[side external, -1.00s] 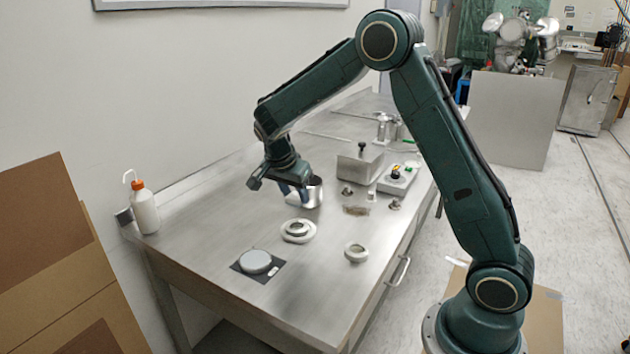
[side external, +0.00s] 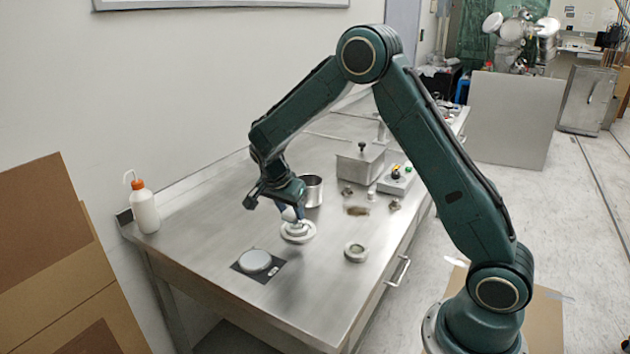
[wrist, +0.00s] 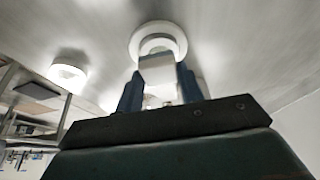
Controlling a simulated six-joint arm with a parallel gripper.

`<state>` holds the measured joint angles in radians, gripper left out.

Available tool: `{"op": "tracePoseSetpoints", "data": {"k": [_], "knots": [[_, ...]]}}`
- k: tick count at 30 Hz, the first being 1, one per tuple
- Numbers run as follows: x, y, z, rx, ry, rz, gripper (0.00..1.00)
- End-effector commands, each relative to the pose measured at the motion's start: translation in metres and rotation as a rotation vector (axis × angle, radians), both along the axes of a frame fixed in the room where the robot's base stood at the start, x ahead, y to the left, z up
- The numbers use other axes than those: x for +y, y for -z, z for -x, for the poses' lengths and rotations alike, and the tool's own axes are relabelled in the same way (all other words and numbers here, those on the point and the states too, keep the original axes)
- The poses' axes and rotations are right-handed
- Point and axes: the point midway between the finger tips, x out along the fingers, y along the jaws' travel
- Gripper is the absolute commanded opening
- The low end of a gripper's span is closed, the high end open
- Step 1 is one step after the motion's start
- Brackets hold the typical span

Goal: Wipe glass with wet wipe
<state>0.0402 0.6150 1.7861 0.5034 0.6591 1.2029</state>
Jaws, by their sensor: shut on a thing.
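My gripper (side external: 289,210) is shut on a small white wipe (wrist: 157,70), which shows between its blue fingers in the wrist view. In the side view the wipe (side external: 290,214) is partly hidden by the fingers. The gripper is low over a white round ring fitting (side external: 298,235); I cannot tell whether the wipe touches it. A pale round glass disc (side external: 255,260) lies on a dark square mat (side external: 277,275) at the front of the table, left of the gripper in the side view.
A metal cup (side external: 313,190) stands just behind the gripper. Another ring fitting (side external: 355,252) is to the right. A metal box (side external: 360,167) and a button box (side external: 396,178) are farther back. A wash bottle (side external: 145,208) stands at the left table edge.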

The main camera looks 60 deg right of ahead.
Motion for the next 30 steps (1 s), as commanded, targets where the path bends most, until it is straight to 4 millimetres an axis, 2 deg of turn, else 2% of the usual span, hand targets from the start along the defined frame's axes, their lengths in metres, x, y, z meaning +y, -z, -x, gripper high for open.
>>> {"op": "tracePoseSetpoints", "data": {"k": [8, 10, 23, 30], "knots": [[0.000, 0.026, 0.001, 0.003, 0.001, 0.000, 0.19], [-0.001, 0.039, 0.001, 0.004, 0.000, 0.000, 0.19], [-0.042, 0.037, 0.001, 0.002, 0.004, 0.001, 0.19], [-0.017, 0.036, 0.000, 0.002, -0.003, 0.000, 0.19]]}}
